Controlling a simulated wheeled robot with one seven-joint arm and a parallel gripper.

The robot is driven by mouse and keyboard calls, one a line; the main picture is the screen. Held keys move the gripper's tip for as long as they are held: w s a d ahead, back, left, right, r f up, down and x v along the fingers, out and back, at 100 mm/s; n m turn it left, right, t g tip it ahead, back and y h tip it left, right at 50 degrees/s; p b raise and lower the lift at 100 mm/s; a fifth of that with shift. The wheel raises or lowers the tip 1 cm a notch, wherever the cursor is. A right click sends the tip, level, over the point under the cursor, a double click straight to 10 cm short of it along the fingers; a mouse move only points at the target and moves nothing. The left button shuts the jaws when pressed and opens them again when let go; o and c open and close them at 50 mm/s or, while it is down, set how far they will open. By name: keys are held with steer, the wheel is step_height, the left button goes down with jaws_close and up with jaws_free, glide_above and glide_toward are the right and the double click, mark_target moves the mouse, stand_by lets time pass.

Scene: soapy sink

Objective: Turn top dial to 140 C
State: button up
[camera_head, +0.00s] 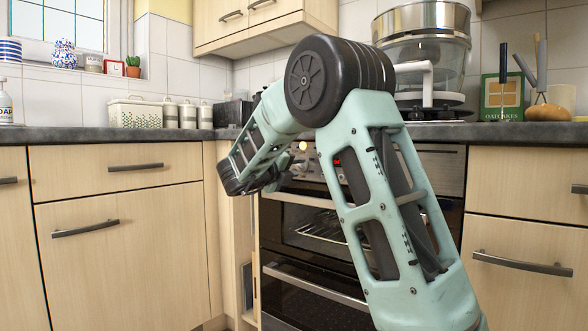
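The oven's control panel (440,172) is a steel strip under the worktop, mostly hidden behind my arm. A small pale knob-like shape with a warm glint (303,147) shows on its left part, and a bit of red display shows through my arm. I cannot make out which dial is the top one or read any setting. My arm bends down to the left of the panel. Its end, with my gripper (283,172), is near the panel's left part, small and largely covered by my own links. I cannot see whether the fingers are open or touch a dial.
The oven doors (310,240) below the panel are shut, with a handle bar across the lower one (315,287). Wooden drawers with protruding handles flank the oven. The dark worktop (90,135) carries canisters, a bread bin, a steamer (425,50) and an oatcakes box (502,97).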

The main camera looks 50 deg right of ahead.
steer(key=shift+a, duration=0.1)
steer(key=s+a+p, duration=0.1)
steer(key=a+p, duration=0.4)
steer(key=a, duration=1.2)
steer(key=shift+s, duration=0.15)
steer(key=shift+a, duration=0.1)
